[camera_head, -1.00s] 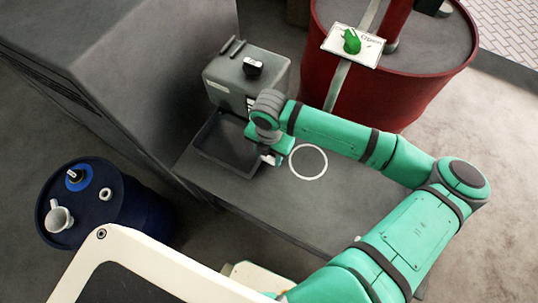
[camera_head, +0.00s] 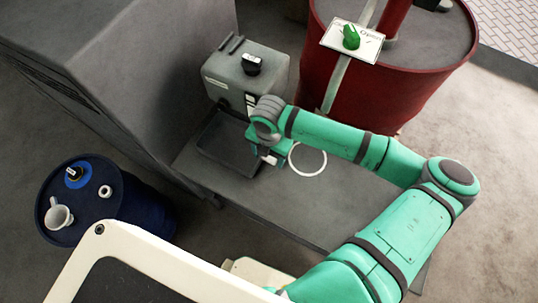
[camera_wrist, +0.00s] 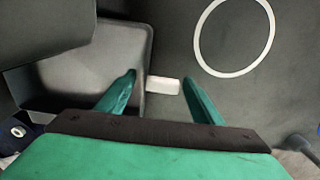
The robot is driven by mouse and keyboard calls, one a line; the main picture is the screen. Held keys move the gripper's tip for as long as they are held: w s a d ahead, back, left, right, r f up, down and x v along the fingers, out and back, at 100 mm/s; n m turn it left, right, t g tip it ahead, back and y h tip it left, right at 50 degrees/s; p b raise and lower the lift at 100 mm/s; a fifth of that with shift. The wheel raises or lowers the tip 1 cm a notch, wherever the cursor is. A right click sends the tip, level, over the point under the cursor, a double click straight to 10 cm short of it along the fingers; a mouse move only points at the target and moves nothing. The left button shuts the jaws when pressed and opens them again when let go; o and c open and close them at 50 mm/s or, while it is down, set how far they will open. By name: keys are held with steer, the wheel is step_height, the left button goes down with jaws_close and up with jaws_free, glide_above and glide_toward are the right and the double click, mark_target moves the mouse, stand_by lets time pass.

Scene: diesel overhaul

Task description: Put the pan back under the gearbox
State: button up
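The pan (camera_head: 222,150) is a dark, shallow, open tray on the grey bench, in front of the grey gearbox (camera_head: 235,76). In the wrist view the pan (camera_wrist: 85,75) is at left, with a pale tab (camera_wrist: 163,86) beside its right edge. My gripper (camera_head: 266,158) is low at the pan's right side. In the wrist view my gripper (camera_wrist: 159,78) has its two fingers apart, the left one over the pan's edge and the right one just past the tab. Contact with the tab cannot be told. My arm hides part of the gearbox front.
A white ring (camera_head: 307,159) is marked on the bench (camera_head: 330,205) right of my gripper. A red drum (camera_head: 400,90) with a green knob (camera_head: 351,37) stands behind. A blue drum (camera_head: 125,205) stands at left beside a large grey cabinet (camera_head: 130,60). The bench's right part is clear.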

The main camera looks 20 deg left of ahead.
step_height(320, 180, up, 12)
steer(key=shift+r, duration=0.15)
stand_by(0.5)
steer(key=shift+w, duration=0.15)
stand_by(0.3)
